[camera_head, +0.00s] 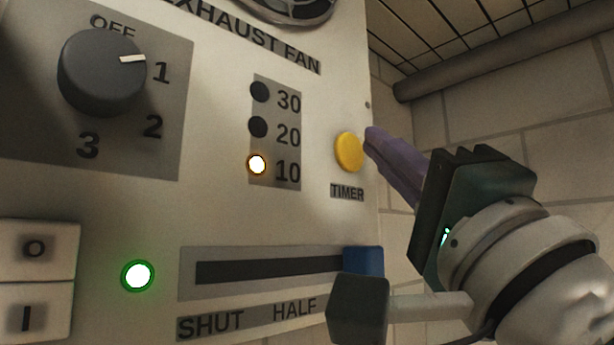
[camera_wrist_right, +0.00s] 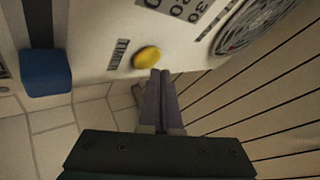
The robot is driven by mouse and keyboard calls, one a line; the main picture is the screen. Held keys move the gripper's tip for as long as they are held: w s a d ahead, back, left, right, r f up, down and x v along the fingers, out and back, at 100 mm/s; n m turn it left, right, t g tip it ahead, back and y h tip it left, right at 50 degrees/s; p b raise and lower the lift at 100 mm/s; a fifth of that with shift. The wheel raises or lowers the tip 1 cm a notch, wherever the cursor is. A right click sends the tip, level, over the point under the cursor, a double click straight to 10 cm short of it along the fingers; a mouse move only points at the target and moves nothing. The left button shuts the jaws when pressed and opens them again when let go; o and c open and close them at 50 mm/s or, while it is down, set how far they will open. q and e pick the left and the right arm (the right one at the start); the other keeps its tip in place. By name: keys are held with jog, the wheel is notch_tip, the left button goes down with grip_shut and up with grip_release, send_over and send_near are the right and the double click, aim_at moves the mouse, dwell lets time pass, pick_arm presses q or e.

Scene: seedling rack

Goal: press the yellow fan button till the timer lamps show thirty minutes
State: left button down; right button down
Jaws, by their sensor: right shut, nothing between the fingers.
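The yellow button (camera_head: 350,152) labelled TIMER sits near the right edge of the exhaust fan panel; it also shows in the right wrist view (camera_wrist_right: 147,57). Of the timer lamps, the 10 lamp (camera_head: 257,165) is lit, while the 20 lamp (camera_head: 258,127) and the 30 lamp (camera_head: 260,92) are dark. My right gripper (camera_head: 372,138) is shut and empty, its purple fingertips just right of the button. In the right wrist view the fingertips (camera_wrist_right: 160,73) come very close to the button; I cannot tell whether they touch it. My left gripper is not in view.
A dark rotary knob (camera_head: 102,72) is at the upper left of the panel. A green lamp (camera_head: 137,276) is lit below. A slider with a blue handle (camera_head: 362,262) lies under the button, close to my right wrist. Rocker switches (camera_head: 36,280) are at lower left.

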jog(key=shift+w+a, duration=0.2)
jog(key=shift+w, duration=0.05)
jog(key=shift+w+a, duration=0.3)
jog(key=shift+w, duration=0.05)
dwell(0.7)
jog(key=shift+s+d, duration=0.55)
jog(key=shift+s, duration=0.15)
jog(key=shift+s+d+p, duration=0.25)
jog(key=shift+s+d, duration=0.55)
jog(key=shift+s, duration=0.2)
jog(key=shift+s+d+p, duration=0.2)
jog(key=shift+s+d, duration=0.55)
jog(key=shift+s, duration=0.25)
